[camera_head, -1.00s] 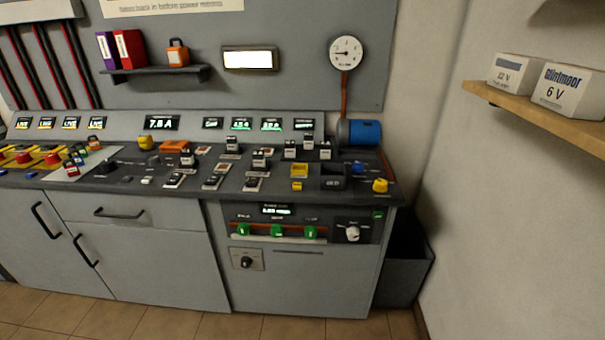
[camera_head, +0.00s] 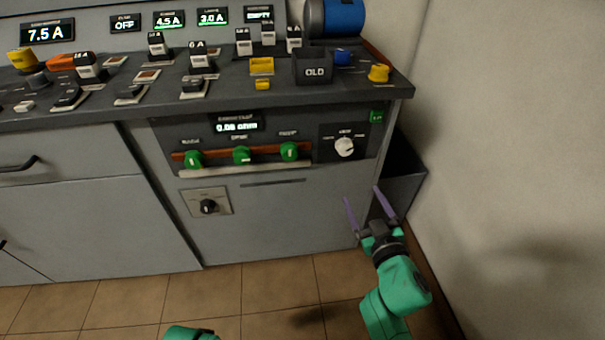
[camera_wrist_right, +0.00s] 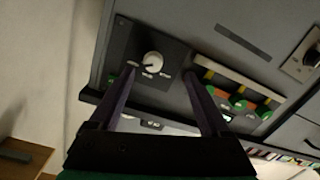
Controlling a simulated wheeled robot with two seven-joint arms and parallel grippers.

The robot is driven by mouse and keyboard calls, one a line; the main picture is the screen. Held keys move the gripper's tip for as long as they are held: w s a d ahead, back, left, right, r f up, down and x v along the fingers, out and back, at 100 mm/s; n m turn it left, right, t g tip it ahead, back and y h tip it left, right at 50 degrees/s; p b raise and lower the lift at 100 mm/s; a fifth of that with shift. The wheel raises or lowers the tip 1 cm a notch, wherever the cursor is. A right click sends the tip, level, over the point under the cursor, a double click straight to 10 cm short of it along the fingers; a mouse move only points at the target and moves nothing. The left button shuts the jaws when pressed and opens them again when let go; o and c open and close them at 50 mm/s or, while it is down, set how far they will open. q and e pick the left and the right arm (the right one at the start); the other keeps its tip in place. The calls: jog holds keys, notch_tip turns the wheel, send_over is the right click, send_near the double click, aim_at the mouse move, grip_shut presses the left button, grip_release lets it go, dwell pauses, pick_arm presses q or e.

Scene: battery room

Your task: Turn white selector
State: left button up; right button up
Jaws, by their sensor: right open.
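The white selector (camera_head: 344,147) is a round knob on a black plate at the right end of the front panel. In the right wrist view the selector (camera_wrist_right: 153,60) shows upside down, beyond and between my fingers. My right gripper (camera_head: 362,192) is open and empty, with two purple fingers, below the selector and apart from it. In the wrist view the gripper (camera_wrist_right: 158,78) has its fingers spread to either side of the knob's plate. At the bottom edge of the head view a green piece of my left arm shows; its gripper is out of view.
Three green knobs (camera_head: 242,155) sit left of the selector under a small display (camera_head: 237,124). A black knob (camera_head: 208,206) is lower left. The console top (camera_head: 215,100) overhangs the panel. A dark bin (camera_head: 400,180) and the wall (camera_head: 500,150) are at the right.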

aim_at(347, 152)
jog(key=shift+t, duration=0.4)
jog(key=w, duration=0.4)
jog(key=w+r, duration=0.1)
jog(key=w, duration=0.4)
jog(key=w+a+r, duration=0.1)
jog(key=w, duration=0.3)
jog(key=shift+w+r, duration=0.2)
jog(key=shift+w, duration=0.1)
jog(key=shift+w+a, duration=0.1)
jog(key=shift+w, duration=0.25)
pick_arm(q)
jog(key=r, duration=0.1)
jog(key=w+r, duration=0.1)
jog(key=shift+d+r, duration=0.2)
jog(key=shift+r, duration=0.1)
pick_arm(e)
jog(key=shift+c, duration=0.3)
grip_shut()
